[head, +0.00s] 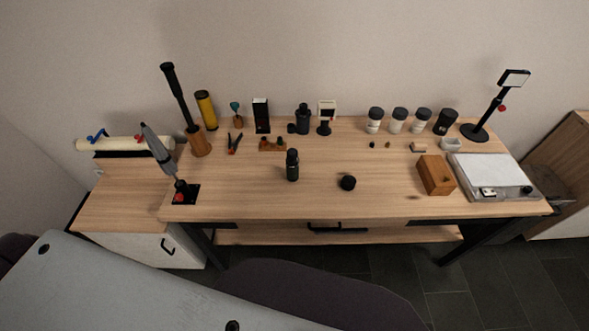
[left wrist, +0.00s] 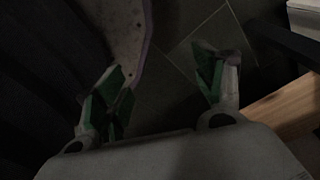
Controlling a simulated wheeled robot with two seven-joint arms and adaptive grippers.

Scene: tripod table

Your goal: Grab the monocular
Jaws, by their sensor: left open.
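A small upright black cylinder (head: 292,165), which looks like the monocular, stands on the wooden table (head: 240,190), left of its middle. A larger black device (head: 303,118) stands behind it near the wall; I cannot tell for sure which of the two is the monocular. My left gripper (left wrist: 160,85) shows only in the left wrist view. Its green-padded fingers are wide apart and empty, above dark floor tiles. Neither gripper shows in the head view.
A round black object (head: 348,183) lies right of the cylinder. A wooden block (head: 436,175) and a scale-like tray (head: 493,176) stand at the right. Several dark-lidded jars (head: 398,121) line the back. A wooden edge (left wrist: 285,108) lies right of my left gripper.

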